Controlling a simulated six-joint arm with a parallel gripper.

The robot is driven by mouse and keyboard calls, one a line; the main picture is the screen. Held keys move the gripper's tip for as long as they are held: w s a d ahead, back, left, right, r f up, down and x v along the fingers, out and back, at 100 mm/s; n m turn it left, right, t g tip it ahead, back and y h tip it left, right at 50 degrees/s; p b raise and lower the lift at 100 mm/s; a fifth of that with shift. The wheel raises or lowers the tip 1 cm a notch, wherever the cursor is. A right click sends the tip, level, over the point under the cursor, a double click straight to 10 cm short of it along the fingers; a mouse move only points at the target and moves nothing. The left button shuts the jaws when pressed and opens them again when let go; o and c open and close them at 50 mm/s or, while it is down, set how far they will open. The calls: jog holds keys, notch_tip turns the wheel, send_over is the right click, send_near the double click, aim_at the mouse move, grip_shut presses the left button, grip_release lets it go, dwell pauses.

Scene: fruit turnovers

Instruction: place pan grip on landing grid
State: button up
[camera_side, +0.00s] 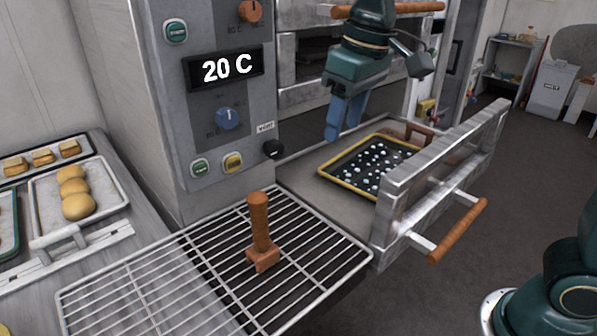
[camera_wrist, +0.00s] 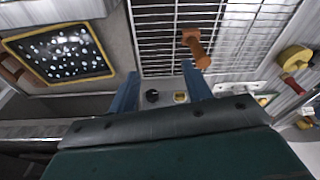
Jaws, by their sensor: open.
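The pan grip (camera_side: 260,225), an orange-brown handle with a blocky foot, stands upright on the wire landing grid (camera_side: 150,290). In the wrist view the pan grip (camera_wrist: 197,50) rests over the bars of the landing grid (camera_wrist: 155,40), right of centre. My gripper (camera_side: 342,128) has blue fingers and hangs above the open oven door area, apart from the pan grip. In the wrist view its fingers (camera_wrist: 161,84) are spread with nothing between them.
A yellow-rimmed dark tray with white dots (camera_side: 370,165) lies on the opened oven drawer. The drawer's metal front (camera_side: 440,175) with a wooden handle stands up at right. The oven panel (camera_side: 225,110) reads 20 C. Trays of buns (camera_side: 110,175) and pastries are at left.

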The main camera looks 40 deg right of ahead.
jog(key=s+d+f+m+t, duration=0.1)
jog(key=s+d+f, duration=0.2)
jog(key=s, duration=0.6)
jog(key=s+d+f+m+t, duration=0.1)
jog(key=s+d+f+t, duration=0.1)
jog(key=s+d, duration=0.5)
jog(key=shift+s+d+f+h, duration=0.3)
jog(key=shift+s+f, duration=0.15)
jog(key=shift+s, duration=0.45)
